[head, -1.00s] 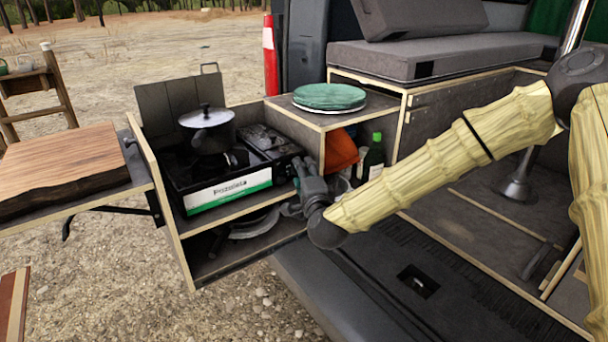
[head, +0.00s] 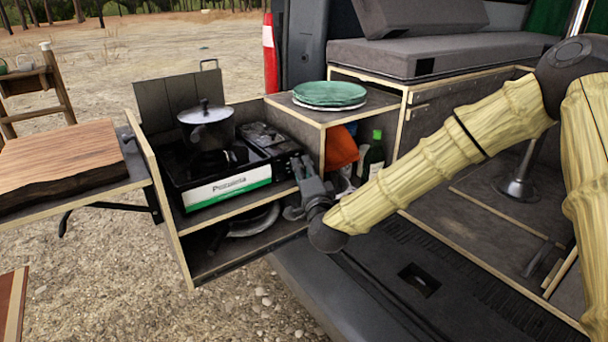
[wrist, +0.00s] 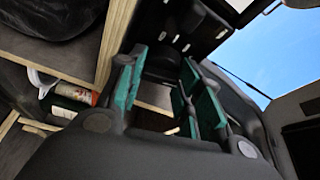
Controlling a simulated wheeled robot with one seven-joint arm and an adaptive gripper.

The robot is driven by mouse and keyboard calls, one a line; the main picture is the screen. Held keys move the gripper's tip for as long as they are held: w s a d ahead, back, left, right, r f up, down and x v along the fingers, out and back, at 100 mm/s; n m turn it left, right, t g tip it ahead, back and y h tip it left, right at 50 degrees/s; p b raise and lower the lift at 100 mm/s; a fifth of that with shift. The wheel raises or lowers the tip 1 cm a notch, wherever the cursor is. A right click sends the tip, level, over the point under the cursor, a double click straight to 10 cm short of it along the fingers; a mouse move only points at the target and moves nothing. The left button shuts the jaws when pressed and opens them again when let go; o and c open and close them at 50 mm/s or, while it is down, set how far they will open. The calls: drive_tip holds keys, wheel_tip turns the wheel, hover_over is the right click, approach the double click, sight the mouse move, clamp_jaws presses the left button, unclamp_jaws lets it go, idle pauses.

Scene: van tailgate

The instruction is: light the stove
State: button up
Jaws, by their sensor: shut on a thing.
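The camping stove (head: 228,190) is a dark unit with a white and green front label, on the upper shelf of the pull-out kitchen box. A metal pot (head: 207,130) with a lid stands on it. My gripper (head: 303,167) is at the stove's right front end, where the controls sit. Its fingers hide the knob, so I cannot see the knob or its angle. In the wrist view, the green-padded fingers (wrist: 160,90) stand apart, with a dark surface with pale marks beyond them. No flame is visible under the pot.
Green and white plates (head: 331,95) lie on the box top, right of the stove. Below them are an orange item (head: 341,148) and a dark green bottle (head: 374,158), close to my arm. A wooden board (head: 65,165) lies on the left side shelf.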

drive_tip(key=n+g+y+b, duration=0.1)
drive_tip(key=n+y, duration=0.3)
drive_tip(key=n, duration=0.5)
drive_tip(key=n+g+y+b, duration=0.1)
drive_tip(key=n+y+b, duration=0.2)
drive_tip(key=n, duration=0.7)
drive_tip(key=n+g+y+b, duration=0.1)
drive_tip(key=n+y+b, duration=0.2)
drive_tip(key=n, duration=0.6)
drive_tip(key=shift+w+d+f+n+g+y, duration=0.2)
drive_tip(key=shift+d+f+n+g+y, duration=0.15)
drive_tip(key=shift+y, duration=0.45)
drive_tip(key=shift+r, duration=0.15)
drive_tip(key=o, duration=0.7)
drive_tip(key=shift+o, duration=0.2)
drive_tip(key=v, duration=1.2)
